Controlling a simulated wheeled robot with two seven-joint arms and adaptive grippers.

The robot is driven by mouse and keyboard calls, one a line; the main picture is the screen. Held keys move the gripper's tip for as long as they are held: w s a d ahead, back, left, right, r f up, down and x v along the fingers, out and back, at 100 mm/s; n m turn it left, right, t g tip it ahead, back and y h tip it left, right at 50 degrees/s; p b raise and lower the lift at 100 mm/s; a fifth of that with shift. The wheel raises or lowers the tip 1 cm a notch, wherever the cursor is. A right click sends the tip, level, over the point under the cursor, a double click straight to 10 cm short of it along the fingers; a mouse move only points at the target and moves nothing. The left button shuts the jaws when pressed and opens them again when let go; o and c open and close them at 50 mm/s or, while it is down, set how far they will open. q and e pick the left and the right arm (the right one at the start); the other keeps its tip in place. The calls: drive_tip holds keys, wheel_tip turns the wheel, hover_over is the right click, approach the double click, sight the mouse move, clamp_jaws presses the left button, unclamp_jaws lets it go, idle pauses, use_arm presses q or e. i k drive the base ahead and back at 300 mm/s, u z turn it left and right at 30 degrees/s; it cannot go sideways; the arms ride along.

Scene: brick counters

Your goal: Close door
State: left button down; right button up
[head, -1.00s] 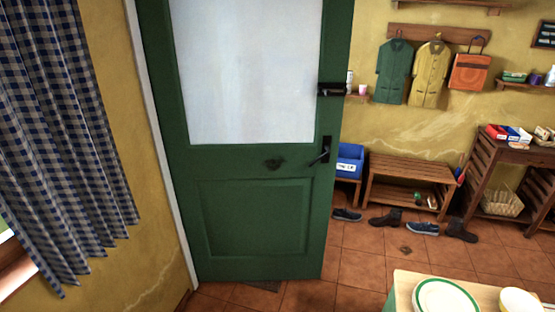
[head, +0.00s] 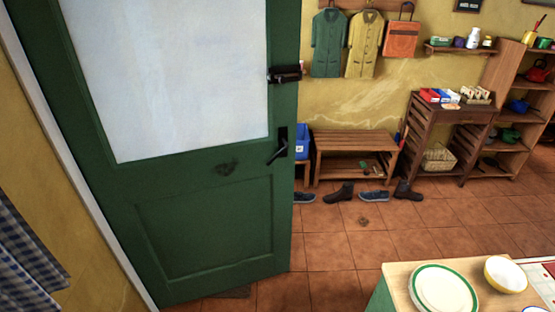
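A green door (head: 213,225) with a large frosted pane stands open into the room on the left side of the head view. Its black lever handle (head: 278,148) and a black latch box (head: 285,75) sit near its right edge. The hinge side is at the left, by a white frame strip (head: 84,190). Neither of my grippers shows in the head view, so I see nothing touching the door.
A table (head: 398,277) with a green-rimmed plate (head: 443,290) and a yellow bowl (head: 506,274) stands at the lower right. A wooden bench (head: 352,142) with shoes before it and a slatted shelf unit (head: 446,120) line the back wall. Tiled floor (head: 330,245) between is clear.

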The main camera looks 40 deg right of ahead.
sight(193, 224)
drive_tip(key=z, duration=0.9)
drive_tip(key=i, duration=0.85)
drive_tip(key=z, duration=0.8)
